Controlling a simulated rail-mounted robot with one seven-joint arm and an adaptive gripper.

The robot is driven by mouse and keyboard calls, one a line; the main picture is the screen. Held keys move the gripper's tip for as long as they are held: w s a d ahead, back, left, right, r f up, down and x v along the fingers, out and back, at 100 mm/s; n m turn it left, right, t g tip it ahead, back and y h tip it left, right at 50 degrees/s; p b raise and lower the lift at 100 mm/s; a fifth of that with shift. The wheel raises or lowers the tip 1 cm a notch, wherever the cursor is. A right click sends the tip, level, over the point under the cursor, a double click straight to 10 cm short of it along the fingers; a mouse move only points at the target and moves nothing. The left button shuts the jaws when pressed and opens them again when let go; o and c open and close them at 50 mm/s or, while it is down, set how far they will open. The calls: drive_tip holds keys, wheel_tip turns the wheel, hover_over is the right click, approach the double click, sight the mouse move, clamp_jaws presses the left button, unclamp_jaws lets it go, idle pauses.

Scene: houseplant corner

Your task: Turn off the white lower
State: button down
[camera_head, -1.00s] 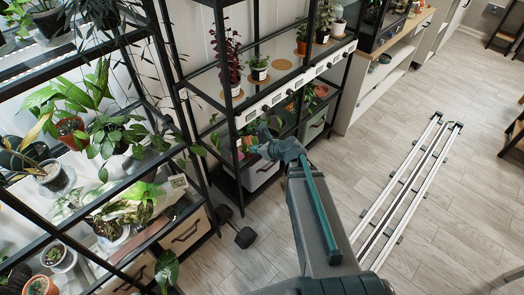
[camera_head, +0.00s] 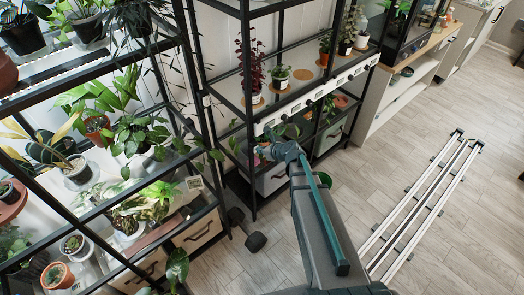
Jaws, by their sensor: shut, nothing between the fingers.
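A white strip with several pale plates and small dark knobs (camera_head: 300,106) runs along the front edge of the middle rack's shelf. The plates' markings and the switch positions are too small to read. My gripper (camera_head: 263,153) is at the end of my grey-green arm, just below the left part of this strip. It is small and partly lost against the dark rack and plants; it is shut and holds nothing. I cannot tell whether it touches the rack.
The middle rack holds a red-leaved plant (camera_head: 252,66) and a small potted plant (camera_head: 280,77) above the strip. A plant rack (camera_head: 186,168) stands at the left. Dark dumbbell-like weights (camera_head: 256,241) lie on the floor. A white floor rail (camera_head: 425,198) is at the right.

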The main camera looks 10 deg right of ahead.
drive_tip(key=shift+w+a+r, duration=0.1)
drive_tip(key=shift+w+a, duration=0.05)
drive_tip(key=shift+w, duration=0.05)
drive_tip(key=shift+r, duration=0.1)
drive_tip(key=shift+r+p, duration=0.75)
drive_tip(key=shift+p, duration=0.1)
